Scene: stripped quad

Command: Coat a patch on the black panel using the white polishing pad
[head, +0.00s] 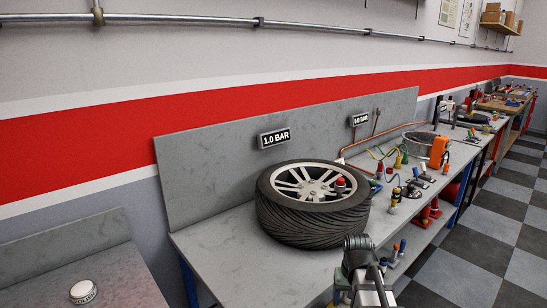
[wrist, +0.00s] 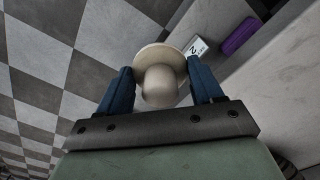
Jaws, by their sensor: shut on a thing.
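The white polishing pad (wrist: 160,84) is a cream disc with a rounded knob, seen from above in the wrist view. My gripper (wrist: 161,90) is shut on it, with one blue finger on each side of the knob. The pad is held in the air over the checkered floor, beside a grey surface. The pad's working face is hidden. In the head view part of my arm shows at the bottom centre, and the pad cannot be made out there. I cannot pick out the black panel in either view.
A tyre (head: 313,204) lies on the grey workbench (head: 215,248), with tools and fittings to its right. A round white tin (head: 83,292) sits on the left bench. A purple block (wrist: 240,37) and numbered white card (wrist: 195,48) lie near the pad in the wrist view.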

